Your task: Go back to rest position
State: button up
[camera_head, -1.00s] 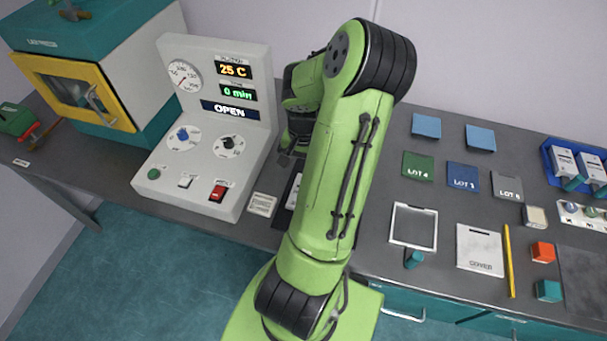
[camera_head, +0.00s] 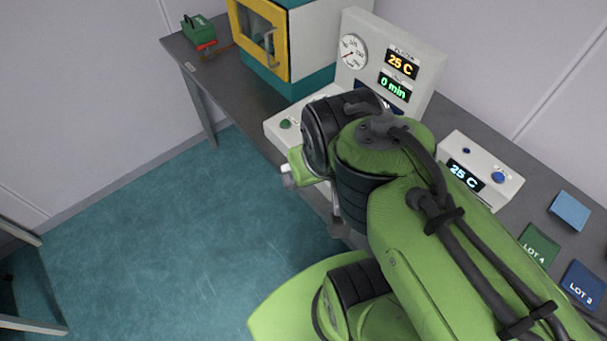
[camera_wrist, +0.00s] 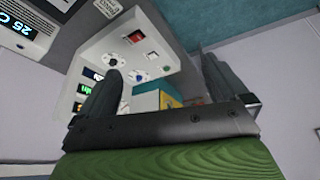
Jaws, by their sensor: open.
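My gripper (camera_wrist: 160,64) shows in the wrist view with its two dark fingers spread wide apart and nothing between them. In the head view my green arm is folded across the middle and right, and its bulk hides most of the control panel's base; the gripper's fingers cannot be made out clearly there. The control panel (camera_head: 425,40) stands behind the arm and reads 25 C and 0 min. It also shows tilted in the wrist view (camera_wrist: 150,45), beyond the open fingers.
The yellow-framed press (camera_head: 238,40) and a green box (camera_head: 197,27) stand on the bench at the back. A small 25 C unit (camera_head: 500,165) and the LOT 4 (camera_head: 538,243) and LOT 3 (camera_head: 583,284) sheets lie right. Teal floor (camera_head: 170,210) is clear left; a table edge (camera_head: 35,322) shows lower left.

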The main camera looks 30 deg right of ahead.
jog(key=s+a+n+y, duration=0.1)
jog(key=s+a+r+n+t, duration=0.1)
jog(key=a, duration=0.1)
jog(key=shift+s+a+y, duration=0.3)
jog(key=shift+s+y, duration=0.05)
jog(key=shift+y, duration=0.05)
dwell(0.9)
